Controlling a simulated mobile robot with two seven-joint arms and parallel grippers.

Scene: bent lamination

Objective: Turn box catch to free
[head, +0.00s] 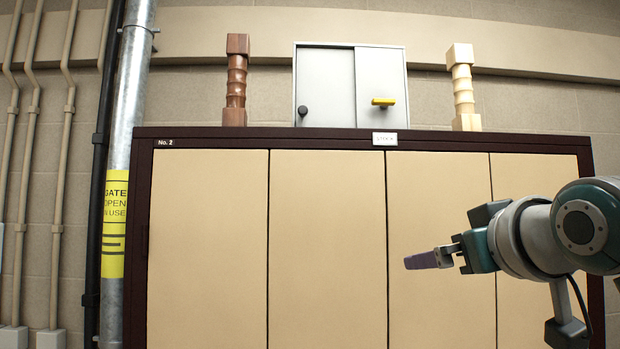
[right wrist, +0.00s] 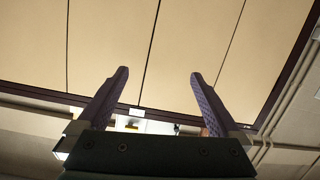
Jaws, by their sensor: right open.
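A pale grey box (head: 327,82) with two front panels stands on top of the tall cabinet in the head view. A yellow catch (head: 383,101) lies level on its right panel, and a dark round knob (head: 302,110) sits on its left panel. My right gripper (head: 428,260) is open and empty, low and right of centre in front of the cabinet, well below the box and apart from the catch. Its two purple fingers stand wide apart in the right wrist view (right wrist: 158,76), where the box is mostly hidden. My left gripper is not in view.
The cabinet (head: 327,235) has beige panels, a dark frame and a small white label (head: 385,139) on its top edge. A brown turned post (head: 236,80) stands left of the box, a cream one (head: 462,87) right. A metal pipe (head: 124,150) runs along the left.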

